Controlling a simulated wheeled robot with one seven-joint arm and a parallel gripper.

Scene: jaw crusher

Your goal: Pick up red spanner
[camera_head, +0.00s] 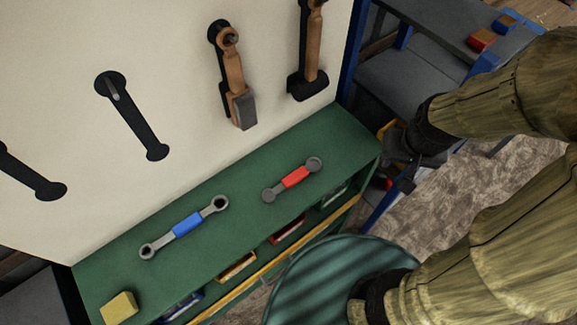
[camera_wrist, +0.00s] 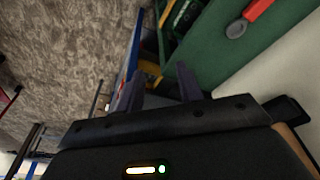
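The red spanner (camera_head: 295,178), with grey ring ends and a red middle, lies on the green bench top (camera_head: 240,177) toward its right end. Part of it shows at the top right of the wrist view (camera_wrist: 257,9), where one grey end and some red handle are visible. My gripper (camera_head: 398,163) is off the bench's right end, apart from the spanner. In the wrist view its two fingers (camera_wrist: 160,86) stand apart with nothing between them.
A blue spanner (camera_head: 187,224) and a yellow block (camera_head: 119,307) lie further left on the bench. Hammers (camera_head: 233,75) hang on the white board behind. A round green striped top (camera_head: 335,280) stands in front. Small bins sit below the bench top.

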